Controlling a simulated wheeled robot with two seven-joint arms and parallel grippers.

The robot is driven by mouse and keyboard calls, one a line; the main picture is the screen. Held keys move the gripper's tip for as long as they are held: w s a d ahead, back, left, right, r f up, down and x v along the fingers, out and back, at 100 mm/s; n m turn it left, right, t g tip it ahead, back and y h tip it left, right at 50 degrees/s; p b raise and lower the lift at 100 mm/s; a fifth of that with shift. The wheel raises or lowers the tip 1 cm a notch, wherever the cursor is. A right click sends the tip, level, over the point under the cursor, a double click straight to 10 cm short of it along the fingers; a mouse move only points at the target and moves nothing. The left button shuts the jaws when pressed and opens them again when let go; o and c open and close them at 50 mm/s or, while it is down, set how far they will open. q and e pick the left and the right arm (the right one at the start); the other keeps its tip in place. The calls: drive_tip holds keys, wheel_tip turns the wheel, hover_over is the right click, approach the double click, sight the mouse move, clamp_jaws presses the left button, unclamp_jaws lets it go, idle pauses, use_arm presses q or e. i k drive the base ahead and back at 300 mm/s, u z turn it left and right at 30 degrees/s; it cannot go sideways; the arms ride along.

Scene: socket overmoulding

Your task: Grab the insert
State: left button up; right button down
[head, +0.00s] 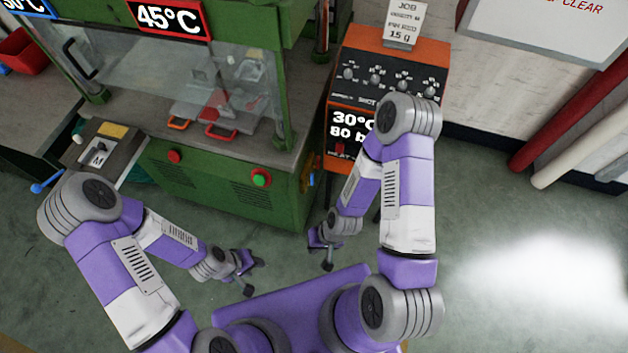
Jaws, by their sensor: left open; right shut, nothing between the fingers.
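I cannot make out the insert for certain in the head view. A small side stand (120,155) at the left of the green machine bears a white block marked M (97,157), a yellow piece (113,129) and small pale pieces. My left gripper (247,275) is open and empty, low in front of the green machine and well to the right of the stand. My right gripper (325,256) is shut and empty, below the front of the orange and black control unit.
A red bin (22,52) is at far left. Red and white pipes (585,135) are at right. Floor at right is clear.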

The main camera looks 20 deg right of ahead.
sight(97, 152)
drive_tip(key=u, duration=2.95)
drive_tip(key=i, duration=2.3)
drive_tip(key=z, duration=1.95)
